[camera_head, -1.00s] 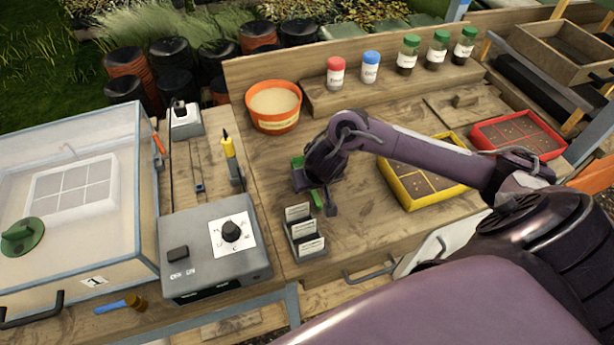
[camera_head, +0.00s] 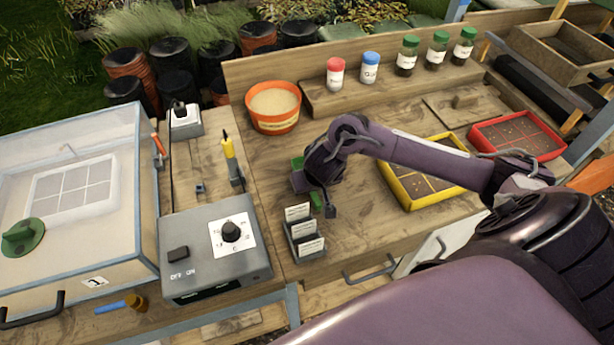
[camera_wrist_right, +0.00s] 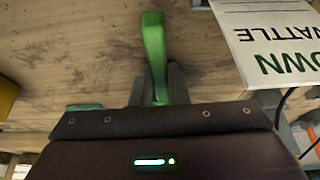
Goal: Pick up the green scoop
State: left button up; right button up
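The green scoop (camera_head: 316,200) lies low at the wooden bench, mostly hidden under my right gripper in the head view. In the right wrist view its green handle (camera_wrist_right: 153,42) rises between the two grey fingers. My right gripper (camera_wrist_right: 160,82) has its fingers close against both sides of the handle and looks shut on it. In the head view the right gripper (camera_head: 318,196) points down just behind the label holder. A small green part of the scoop also shows at the gripper's far side. My left gripper is not in view.
The holder with white labels (camera_head: 303,234) stands just in front of the right gripper. An orange pot (camera_head: 273,124) is behind it, and a yellow tray (camera_head: 408,202) is to the right. A grey control box (camera_head: 200,272) stands to the left.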

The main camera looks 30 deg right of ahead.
grip_shut()
notch_tip(320, 180, up, 20)
jog(key=p, duration=1.1)
jog(key=shift+r, duration=0.15)
jog(key=shift+a, duration=0.1)
jog(key=a+f+n+y+b, duration=0.1)
jog(key=a+n+b, duration=0.1)
jog(key=a+b, duration=0.7)
jog(key=shift+a+f+n+b, duration=0.15)
jog(key=shift+a+n+b, duration=0.15)
jog(key=shift+b, duration=0.5)
